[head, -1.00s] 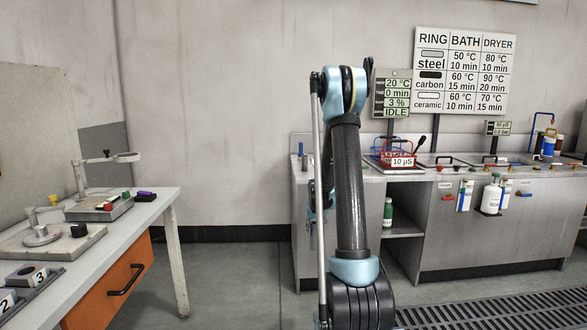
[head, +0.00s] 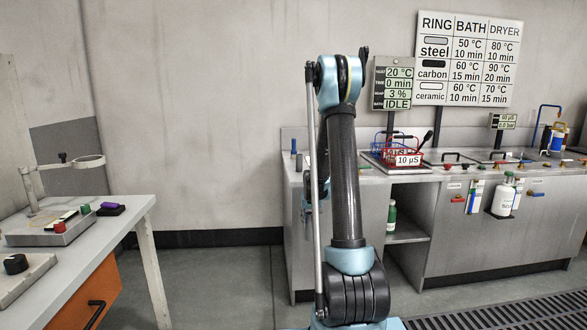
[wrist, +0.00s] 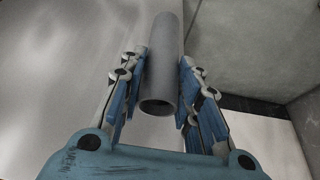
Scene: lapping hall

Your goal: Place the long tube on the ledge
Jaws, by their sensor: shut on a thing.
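The long tube (wrist: 164,70) is a plain grey hollow cylinder in the wrist view. In the head view my arm hides most of the gripper, and I cannot make out the tube there. I cannot tell for sure which surface is the ledge.
A steel wash bench (head: 335,230) with an open shelf (head: 405,232) stands ahead. A work table (head: 125,222) with instruments stands at left. Floor (head: 215,275) between them is clear.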

